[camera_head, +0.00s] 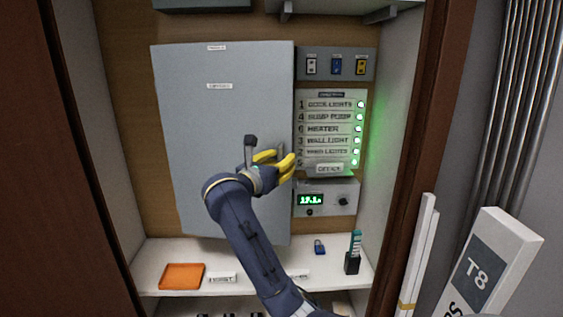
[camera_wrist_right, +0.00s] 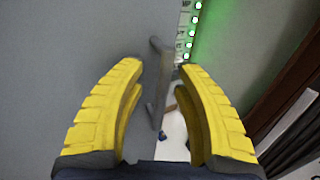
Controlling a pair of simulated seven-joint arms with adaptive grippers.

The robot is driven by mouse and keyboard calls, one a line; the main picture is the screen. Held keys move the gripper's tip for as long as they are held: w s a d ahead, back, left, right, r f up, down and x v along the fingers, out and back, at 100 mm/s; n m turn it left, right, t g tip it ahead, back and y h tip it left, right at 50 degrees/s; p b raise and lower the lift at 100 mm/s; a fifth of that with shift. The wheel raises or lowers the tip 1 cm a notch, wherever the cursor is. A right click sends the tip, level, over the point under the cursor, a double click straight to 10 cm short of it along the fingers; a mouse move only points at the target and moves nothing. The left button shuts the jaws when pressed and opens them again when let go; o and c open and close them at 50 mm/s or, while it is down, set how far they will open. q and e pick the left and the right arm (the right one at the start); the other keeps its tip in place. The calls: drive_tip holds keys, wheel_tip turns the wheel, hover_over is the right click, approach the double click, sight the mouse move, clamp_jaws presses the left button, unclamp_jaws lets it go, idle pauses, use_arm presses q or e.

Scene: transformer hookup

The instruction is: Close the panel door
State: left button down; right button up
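The panel door (camera_head: 222,130) is a large flat grey door with small labels near its top, left of the labelled switch board. I cannot tell if it sits flush in its frame. In the right wrist view, the grey door (camera_wrist_right: 60,60) fills the left side, and its grey bar handle (camera_wrist_right: 155,100) stands near its right edge. My right gripper (camera_head: 276,162) has yellow fingers and is in front of the door's right edge. In the wrist view its fingers (camera_wrist_right: 158,68) are spread apart, with the handle showing between them; no contact is visible. My left gripper is out of view.
The switch board (camera_head: 330,108) has green lights, with a meter box (camera_head: 326,197) below. A white shelf (camera_head: 215,255) holds an orange item (camera_head: 182,276), a blue padlock (camera_head: 319,247) and a dark holder (camera_head: 352,263). The brown cabinet side (camera_head: 416,130) bounds the right.

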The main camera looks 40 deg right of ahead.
drive_tip(key=v, duration=1.2)
drive_tip(key=shift+o, duration=0.5)
drive_tip(key=shift+f, duration=0.15)
drive_tip(key=shift+c, duration=1.1)
drive_tip(key=shift+n+y, duration=0.5)
drive_tip(key=f, duration=0.2)
drive_tip(key=s+f, duration=0.1)
drive_tip(key=f, duration=0.1)
drive_tip(key=d+f, duration=0.1)
drive_tip(key=f, duration=0.1)
drive_tip(key=shift+s+d+f, duration=0.1)
drive_tip(key=shift+s+f, duration=0.15)
clamp_jaws()
drive_tip(key=n+t+y, duration=0.3)
drive_tip(key=y, duration=0.2)
approach(276, 208)
drive_tip(key=x, duration=0.5)
drive_tip(key=shift+w+d+f, duration=0.1)
drive_tip(key=shift+d+f, duration=0.05)
drive_tip(key=shift+f, duration=0.3)
drive_tip(key=shift+w+d, duration=0.7)
